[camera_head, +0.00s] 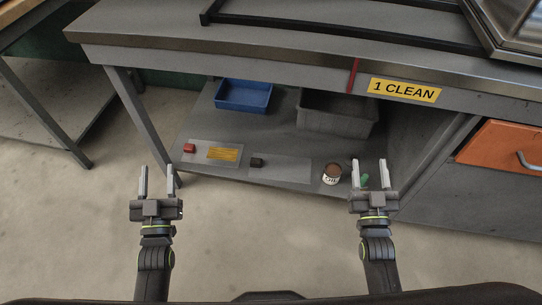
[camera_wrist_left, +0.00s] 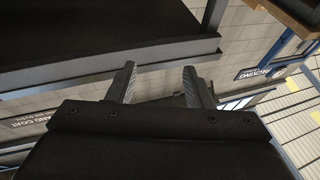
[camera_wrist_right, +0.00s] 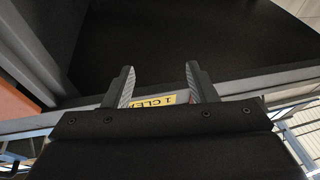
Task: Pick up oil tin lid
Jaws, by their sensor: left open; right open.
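A small tin (camera_head: 332,174) with a white label and a brown top stands on the lower shelf under the table, towards its front right. I cannot tell whether the brown top is a lid. My right gripper (camera_head: 369,174) is open and empty, just right of the tin in the head view and apart from it. A small green thing (camera_head: 364,181) shows between its fingers, on or near the shelf. My left gripper (camera_head: 157,182) is open and empty, left of the shelf's front corner. The left wrist view shows its open fingers (camera_wrist_left: 160,85), and the right wrist view shows the right ones (camera_wrist_right: 160,88).
The lower shelf (camera_head: 225,120) holds a blue bin (camera_head: 243,95), a grey bin (camera_head: 336,113), a red block (camera_head: 189,148), a yellow piece (camera_head: 223,154) and a black block (camera_head: 256,162). The table top (camera_head: 260,48) overhangs them. A table leg (camera_head: 142,125) stands left, an orange drawer (camera_head: 505,147) right.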

